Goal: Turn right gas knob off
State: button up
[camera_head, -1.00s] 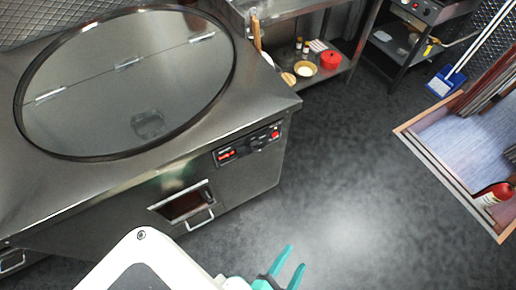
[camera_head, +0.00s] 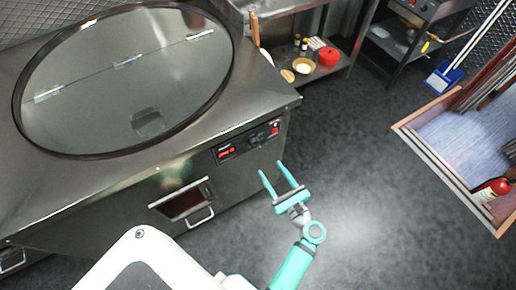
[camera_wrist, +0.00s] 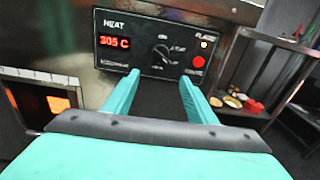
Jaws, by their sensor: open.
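A black control panel (camera_head: 247,143) is on the front of the steel tandoor counter, near its right corner. In the wrist view it carries a red "305 C" heat display (camera_wrist: 114,41), one black knob (camera_wrist: 162,54) with a pointer, a red button (camera_wrist: 198,62) and a small flame light (camera_wrist: 204,43). I cannot tell the knob's setting. My gripper (camera_head: 271,168) is open and empty in front of the panel, just below and right of it in the head view. In the wrist view its fingers (camera_wrist: 160,76) point at the panel, below the knob and apart from it.
The tandoor's round lid (camera_head: 120,75) lies on top. A shelf rack (camera_head: 325,70) with bowls and a red pot (camera_head: 328,57) stands behind. Open floor (camera_head: 370,170) lies to the right.

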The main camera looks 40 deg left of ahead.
aim_at(255, 144)
jog(key=x, duration=1.1)
jog(key=shift+a+r+y, duration=0.3)
jog(key=shift+r, duration=0.35)
jog(key=shift+c, duration=0.4)
jog(key=shift+d, duration=0.1)
jog(key=c, duration=1)
